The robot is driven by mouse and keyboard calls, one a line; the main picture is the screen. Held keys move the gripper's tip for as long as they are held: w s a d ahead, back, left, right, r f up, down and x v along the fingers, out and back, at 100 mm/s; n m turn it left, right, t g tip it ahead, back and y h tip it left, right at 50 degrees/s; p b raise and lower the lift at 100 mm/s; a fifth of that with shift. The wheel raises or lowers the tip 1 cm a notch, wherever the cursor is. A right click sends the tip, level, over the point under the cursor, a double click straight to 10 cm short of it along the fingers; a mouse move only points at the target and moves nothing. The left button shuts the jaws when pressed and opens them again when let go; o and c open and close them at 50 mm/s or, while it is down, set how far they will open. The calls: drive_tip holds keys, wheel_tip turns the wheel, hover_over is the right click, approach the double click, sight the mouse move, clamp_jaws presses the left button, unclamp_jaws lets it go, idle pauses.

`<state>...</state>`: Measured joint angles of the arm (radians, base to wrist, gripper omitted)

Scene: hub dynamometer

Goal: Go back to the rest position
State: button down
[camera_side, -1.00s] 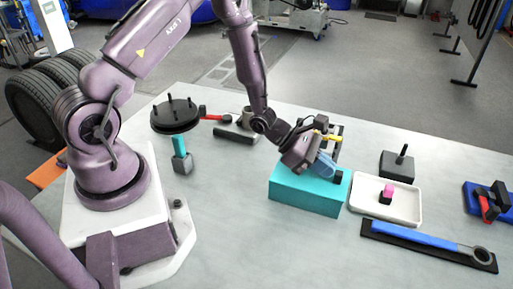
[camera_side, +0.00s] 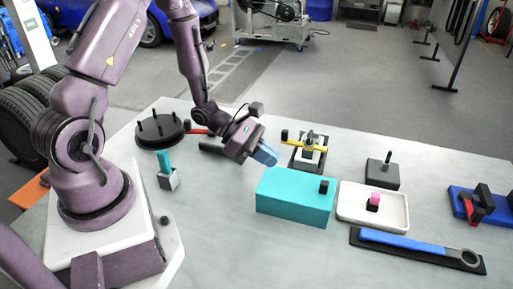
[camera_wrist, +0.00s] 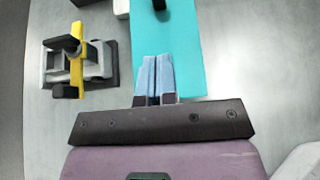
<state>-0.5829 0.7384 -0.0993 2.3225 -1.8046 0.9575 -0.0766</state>
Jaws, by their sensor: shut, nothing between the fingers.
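My gripper (camera_side: 265,154) is shut and empty, with blue fingers pressed together. In the side view it hangs in the air above and behind the left end of the teal box (camera_side: 285,205). In the wrist view the closed fingertips (camera_wrist: 155,62) show over the teal box (camera_wrist: 187,40), apart from any object. A small black knob (camera_side: 324,186) stands on the right end of the box. My arm is bent, with its forearm coming down from the upper left.
A yellow-barred fixture (camera_side: 312,149) stands behind the box. A white tray (camera_side: 345,217) with a pink-topped piece, a blue wrench (camera_side: 410,243) and a black post block (camera_side: 383,173) lie to the right. A black round plate (camera_side: 160,131) and a grey holder (camera_side: 168,179) stand left.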

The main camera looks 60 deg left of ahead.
drive_tip(key=s+d+r+m+g+y, duration=0.1)
drive_tip(key=s+d+r+m+g, duration=0.1)
drive_tip(key=s+r+m+g, duration=1.05)
wheel_tip(320, 180, up, 12)
drive_tip(key=s+m+t+y, duration=0.2)
drive_tip(key=m+t+y, duration=0.5)
drive_tip(key=m, duration=0.7)
drive_tip(key=t, duration=0.2)
drive_tip(key=shift+s+d+f+t, duration=0.2)
drive_tip(key=shift+s+f+t, duration=0.05)
drive_tip(key=shift+s+t, duration=0.1)
